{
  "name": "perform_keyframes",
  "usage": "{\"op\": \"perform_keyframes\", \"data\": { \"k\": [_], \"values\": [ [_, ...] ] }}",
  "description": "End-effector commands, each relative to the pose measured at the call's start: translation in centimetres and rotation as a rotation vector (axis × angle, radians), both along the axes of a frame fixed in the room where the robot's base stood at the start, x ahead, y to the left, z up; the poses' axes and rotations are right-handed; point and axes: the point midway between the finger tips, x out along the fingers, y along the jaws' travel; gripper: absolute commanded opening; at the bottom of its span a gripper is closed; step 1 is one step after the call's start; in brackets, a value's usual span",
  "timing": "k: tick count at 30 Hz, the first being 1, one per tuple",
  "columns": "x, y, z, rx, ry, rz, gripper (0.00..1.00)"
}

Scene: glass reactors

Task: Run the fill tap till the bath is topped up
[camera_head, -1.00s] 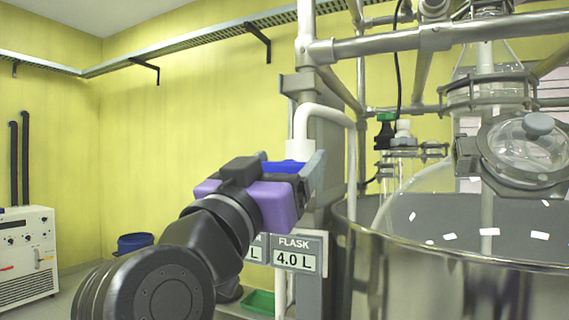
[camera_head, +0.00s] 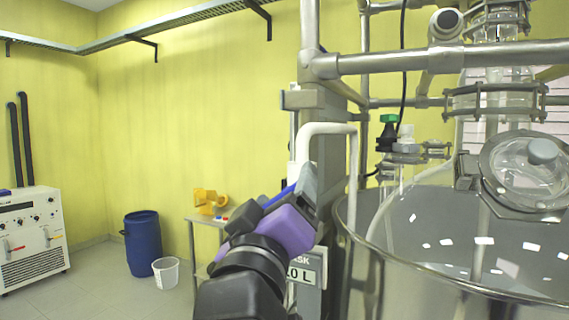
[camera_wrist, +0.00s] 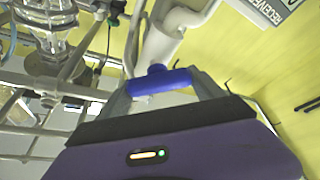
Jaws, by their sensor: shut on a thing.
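The fill tap's blue handle (camera_wrist: 160,82) lies between my gripper's two fingers in the wrist view. My gripper (camera_wrist: 162,90) is shut on it. In the head view my purple gripper (camera_head: 305,188) slants up to the right, beside the white fill pipe (camera_head: 325,128); only a sliver of blue shows there. The pipe bends over and runs down at the rim of the round metal bath (camera_head: 345,215). A glass vessel stands in the bath. Bright white patches show on the grey area inside; the water level and any flow from the pipe are hard to tell.
Metal frame tubes (camera_head: 450,60) cross above the bath. A black-lettered label plate (camera_head: 305,272) is partly hidden behind my arm. A small table with an orange object (camera_head: 208,200), a blue barrel (camera_head: 142,243) and a white bucket (camera_head: 166,272) stand at left, with open floor before them.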

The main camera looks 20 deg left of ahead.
Motion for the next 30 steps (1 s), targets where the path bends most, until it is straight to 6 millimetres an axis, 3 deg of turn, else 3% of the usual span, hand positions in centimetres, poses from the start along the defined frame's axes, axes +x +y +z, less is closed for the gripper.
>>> {"op": "perform_keyframes", "data": {
  "k": [1, 13, 30],
  "values": [
    [0.02, 0.01, 0.66, -0.043, 0.003, 0.000, 0.36],
    [-0.06, 0.27, 0.20, -0.298, 0.000, 0.002, 0.36],
    [-0.11, 0.39, -0.28, -0.375, -0.001, 0.003, 0.36]
  ]
}}
